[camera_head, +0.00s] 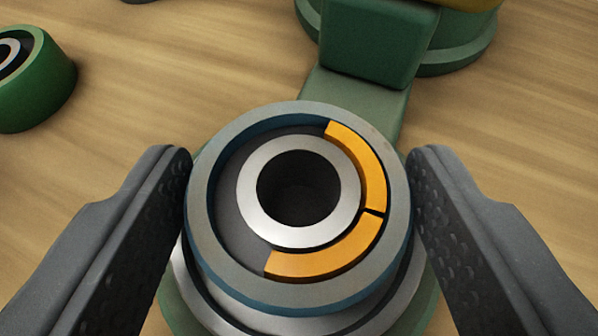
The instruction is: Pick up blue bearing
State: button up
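The blue bearing (225,255) is in the lower middle of the view. It is a ring with a worn blue-grey rim, a silver inner ring around a dark hole, and an orange band in two pieces along its right side. My gripper (300,155) has one dark, dimpled finger on each side of the bearing. Both fingers appear to press against its outer rim. Below the bearing are a silver ring (185,280) and a green round base (170,310), partly hidden by it. I cannot tell whether the bearing rests on them or is just above.
A green block and arm (370,45) run behind the bearing to another green round base (455,55) at the top right. A green bearing (40,85) lies at the left edge. The wooden table (180,60) is bare between them.

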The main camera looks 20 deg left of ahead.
aim_at(297, 254)
jog(key=c, duration=0.8)
jog(key=shift+o, duration=0.2)
jog(key=shift+r, duration=1.6)
jog(key=shift+s+r, duration=0.15)
jog(key=shift+r, duration=0.15)
jog(key=s, duration=0.8)
jog(key=s+r+b, duration=0.1)
jog(key=s, duration=0.4)
jog(key=shift+s, duration=0.1)
jog(key=s+b, duration=0.2)
jog(key=b, duration=0.4)
jog(key=shift+s+r+b, duration=0.1)
jog(key=shift+s+b, duration=0.1)
jog(key=shift+b, duration=0.15)
jog(key=shift+a, duration=0.1)
